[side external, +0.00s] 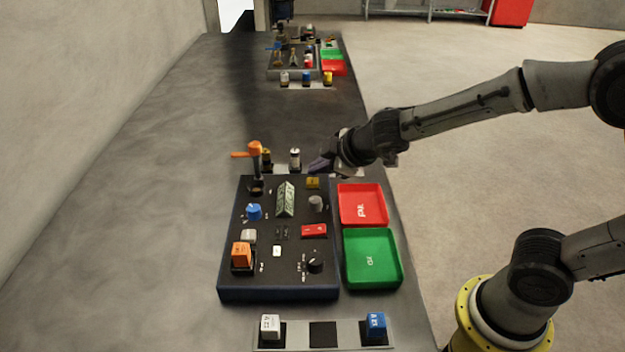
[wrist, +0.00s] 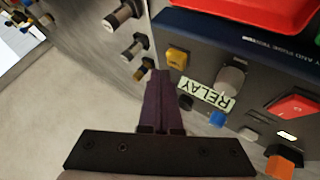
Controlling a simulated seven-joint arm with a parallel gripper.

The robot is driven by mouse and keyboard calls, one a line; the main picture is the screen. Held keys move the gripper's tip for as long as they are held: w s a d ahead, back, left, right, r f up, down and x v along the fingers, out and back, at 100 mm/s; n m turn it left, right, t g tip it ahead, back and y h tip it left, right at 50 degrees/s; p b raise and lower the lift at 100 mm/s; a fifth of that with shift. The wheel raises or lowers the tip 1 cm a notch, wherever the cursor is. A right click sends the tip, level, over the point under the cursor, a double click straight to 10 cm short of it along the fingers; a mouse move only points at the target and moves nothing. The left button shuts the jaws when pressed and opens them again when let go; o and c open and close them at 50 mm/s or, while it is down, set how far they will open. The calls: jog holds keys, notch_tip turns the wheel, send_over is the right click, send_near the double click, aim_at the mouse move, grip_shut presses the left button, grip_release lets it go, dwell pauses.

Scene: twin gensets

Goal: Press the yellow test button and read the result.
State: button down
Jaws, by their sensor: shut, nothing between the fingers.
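The yellow test button (side external: 313,183) sits at the far right corner of the dark control box (side external: 280,290). It also shows in the wrist view (wrist: 177,57), just beyond my fingertips and slightly right. My gripper (side external: 318,166) is shut and empty, with its dark purple fingers together near the box's far edge, close to the button. In the wrist view my fingers (wrist: 164,76) appear apart from the button; contact is not visible. A pale green sign (side external: 285,200) stands left of the button; in the wrist view it reads "RELAY" (wrist: 206,95), turned upside down.
A grey knob (side external: 315,203), a red switch (side external: 314,231), a blue knob (side external: 254,211) and an orange-handled lever (side external: 254,150) stand on or by the box. Red (side external: 375,220) and green (side external: 390,285) trays lie right of it. Small cylinders (side external: 295,158) stand behind it.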

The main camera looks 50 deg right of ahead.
aim_at(317, 182)
jog(key=shift+f, duration=0.2)
jog(key=shift+f, duration=0.25)
jog(key=shift+f, duration=0.5)
dwell(1.1)
jog(key=shift+r, duration=0.9)
jog(key=shift+r, duration=2.5)
